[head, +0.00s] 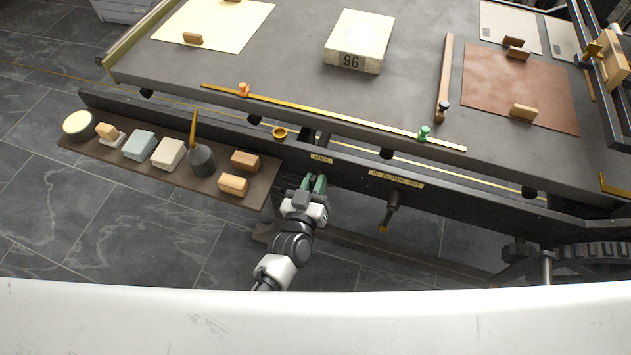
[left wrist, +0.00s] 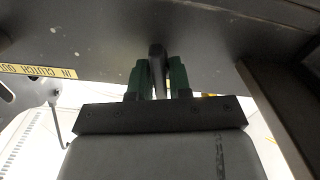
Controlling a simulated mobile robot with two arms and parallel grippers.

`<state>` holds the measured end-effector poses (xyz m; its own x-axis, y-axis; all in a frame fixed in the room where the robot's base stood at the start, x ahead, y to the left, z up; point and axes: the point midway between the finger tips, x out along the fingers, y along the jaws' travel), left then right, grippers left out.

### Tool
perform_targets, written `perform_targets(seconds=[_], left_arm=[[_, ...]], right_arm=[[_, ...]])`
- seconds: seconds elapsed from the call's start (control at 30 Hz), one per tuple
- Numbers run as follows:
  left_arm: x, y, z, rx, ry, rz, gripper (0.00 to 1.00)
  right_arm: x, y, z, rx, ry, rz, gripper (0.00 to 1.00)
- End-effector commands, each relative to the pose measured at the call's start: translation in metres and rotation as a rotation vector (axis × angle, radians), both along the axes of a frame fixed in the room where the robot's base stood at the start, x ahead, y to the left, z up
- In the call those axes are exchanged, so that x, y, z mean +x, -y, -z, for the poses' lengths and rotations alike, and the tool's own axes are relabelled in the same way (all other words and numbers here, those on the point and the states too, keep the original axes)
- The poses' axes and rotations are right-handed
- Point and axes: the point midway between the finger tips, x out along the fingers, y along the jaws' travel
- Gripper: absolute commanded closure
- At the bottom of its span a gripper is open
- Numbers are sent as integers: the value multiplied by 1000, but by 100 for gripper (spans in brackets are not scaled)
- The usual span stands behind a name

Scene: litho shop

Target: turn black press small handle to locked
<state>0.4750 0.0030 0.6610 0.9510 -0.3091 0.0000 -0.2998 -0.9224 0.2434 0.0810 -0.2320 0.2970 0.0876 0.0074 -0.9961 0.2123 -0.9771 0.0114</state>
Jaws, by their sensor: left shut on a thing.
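The black press (head: 345,160) runs across the head view, with a small "LOCK" plate on its front rail. My left gripper (head: 315,183) is just below that plate, its green fingers pointing at the rail. In the left wrist view the left gripper (left wrist: 158,78) is shut on a dark upright bar, the small handle (left wrist: 157,62), with a green finger on each side. The fingers hide most of the handle in the head view. My right gripper is in neither view.
A second lever (head: 390,211) hangs right of my gripper under the "IN CLUTCH OUT" plate (head: 396,179). A shelf (head: 110,151) with blocks and a brush pot (head: 201,160) is to the left. The press bed (head: 290,60) carries a stone marked 96 (head: 358,40).

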Motion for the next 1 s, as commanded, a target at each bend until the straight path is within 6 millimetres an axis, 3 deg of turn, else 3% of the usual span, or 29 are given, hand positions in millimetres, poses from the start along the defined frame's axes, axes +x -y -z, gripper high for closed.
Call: perform_targets(seconds=[0.37,1.0], left_arm=[[1,-2,2,-339,-111,1,100],[1,-4,5,-915,-296,1,100]], right_arm=[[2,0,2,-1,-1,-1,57],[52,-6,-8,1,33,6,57]])
